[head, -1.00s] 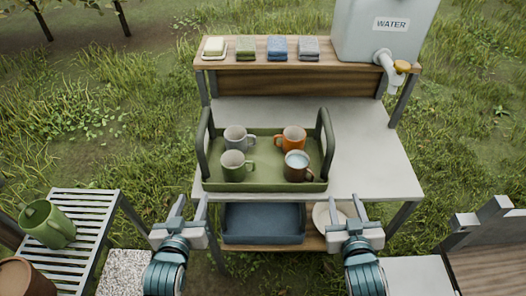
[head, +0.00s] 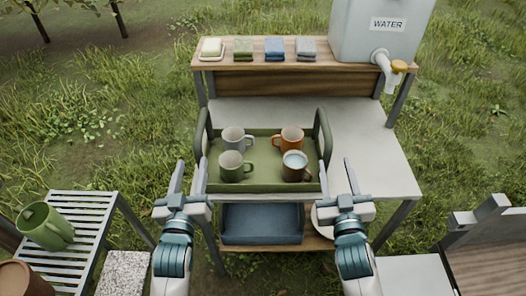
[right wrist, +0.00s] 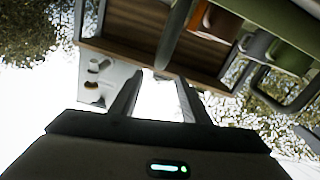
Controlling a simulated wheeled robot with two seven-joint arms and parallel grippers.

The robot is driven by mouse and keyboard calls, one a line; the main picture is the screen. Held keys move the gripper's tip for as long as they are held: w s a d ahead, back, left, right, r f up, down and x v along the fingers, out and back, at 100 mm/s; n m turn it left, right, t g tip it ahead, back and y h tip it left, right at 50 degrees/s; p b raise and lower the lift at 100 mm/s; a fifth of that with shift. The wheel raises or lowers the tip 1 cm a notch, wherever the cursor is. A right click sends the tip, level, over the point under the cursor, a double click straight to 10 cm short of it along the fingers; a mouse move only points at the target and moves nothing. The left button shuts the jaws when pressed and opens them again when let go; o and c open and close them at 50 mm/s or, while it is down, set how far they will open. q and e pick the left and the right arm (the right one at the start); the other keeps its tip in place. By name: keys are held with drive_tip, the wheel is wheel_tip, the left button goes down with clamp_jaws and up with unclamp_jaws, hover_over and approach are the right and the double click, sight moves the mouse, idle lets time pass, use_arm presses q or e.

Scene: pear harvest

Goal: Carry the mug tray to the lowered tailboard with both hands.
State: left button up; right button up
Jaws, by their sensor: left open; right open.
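The green mug tray (head: 262,188) sits level on the grey worktop, with an upright dark green handle at each end. It holds several mugs: a grey mug (head: 233,138), a green mug (head: 231,166), an orange mug (head: 289,139) and a brown mug (head: 295,166) with pale contents. My left gripper (head: 191,176) is open and empty, near the tray's left handle (head: 199,140). My right gripper (head: 338,178) is open and empty, near the right handle (head: 326,140). The right wrist view shows its spread fingers, with the tray (right wrist: 268,16) at upper right. I cannot identify the tailboard for certain.
A wooden-floored bed with grey sides (head: 490,262) stands at lower right. A slatted stand (head: 90,215) with a green jug (head: 45,226) is at left. A blue bin (head: 262,224) sits under the worktop (head: 372,165). A water tank (head: 375,30) stands behind.

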sight(200, 127)
use_arm(q)
drive_tip(key=w, duration=1.6)
drive_tip(key=shift+w+a, duration=0.1)
drive_tip(key=shift+w, duration=0.05)
use_arm(e)
drive_tip(key=w, duration=1.6)
drive_tip(key=shift+w, duration=0.2)
use_arm(q)
clamp_jaws()
use_arm(e)
drive_tip(key=shift+a, duration=0.1)
clamp_jaws()
use_arm(q)
drive_tip(key=shift+w+r, duration=0.1)
drive_tip(key=shift+r, duration=0.1)
use_arm(e)
drive_tip(key=shift+r, duration=0.2)
